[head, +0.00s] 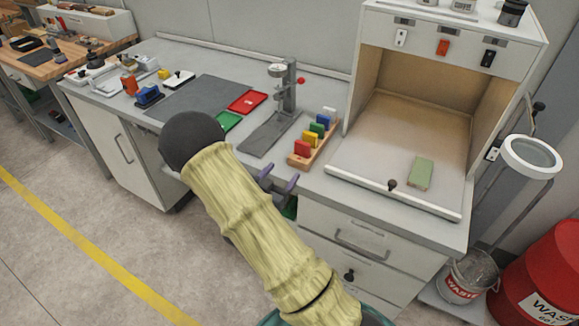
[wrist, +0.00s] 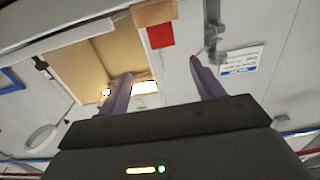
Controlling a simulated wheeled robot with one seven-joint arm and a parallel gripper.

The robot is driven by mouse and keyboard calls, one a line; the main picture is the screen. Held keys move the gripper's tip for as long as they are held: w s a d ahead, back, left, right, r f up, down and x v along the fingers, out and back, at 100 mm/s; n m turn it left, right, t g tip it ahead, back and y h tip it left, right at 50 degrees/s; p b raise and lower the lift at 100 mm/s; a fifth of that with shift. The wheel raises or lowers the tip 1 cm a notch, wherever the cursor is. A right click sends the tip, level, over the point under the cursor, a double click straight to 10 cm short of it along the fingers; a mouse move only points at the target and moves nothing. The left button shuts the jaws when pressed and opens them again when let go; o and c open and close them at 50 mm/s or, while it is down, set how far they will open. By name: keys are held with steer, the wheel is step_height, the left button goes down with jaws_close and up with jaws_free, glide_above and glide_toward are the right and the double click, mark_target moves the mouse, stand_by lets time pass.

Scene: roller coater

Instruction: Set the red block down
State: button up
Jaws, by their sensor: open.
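The red block (head: 302,149) stands at the near end of a wooden rack (head: 314,140), in a row with yellow, green and blue blocks. In the wrist view the red block (wrist: 160,35) shows beyond my fingertips, against the wooden rack (wrist: 153,14). My gripper (head: 278,178) is at the bench's front edge, near the rack. Its two purple fingers are apart, with nothing between them, and they also show in the wrist view (wrist: 160,68). A gap separates the fingers from the red block. My arm hides part of the bench front.
Left of the rack stand a press with a red knob (head: 284,95), a red tray (head: 247,101) and a green tray (head: 228,121). A booth (head: 400,130) with a raised front lip and a green block (head: 420,173) is at right. The grey mat (head: 200,97) has bare room.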

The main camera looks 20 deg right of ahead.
steer(key=b+v, duration=0.1)
steer(key=v, duration=0.4)
steer(key=shift+s+a, duration=0.1)
steer(key=shift+a, duration=0.05)
stand_by(0.3)
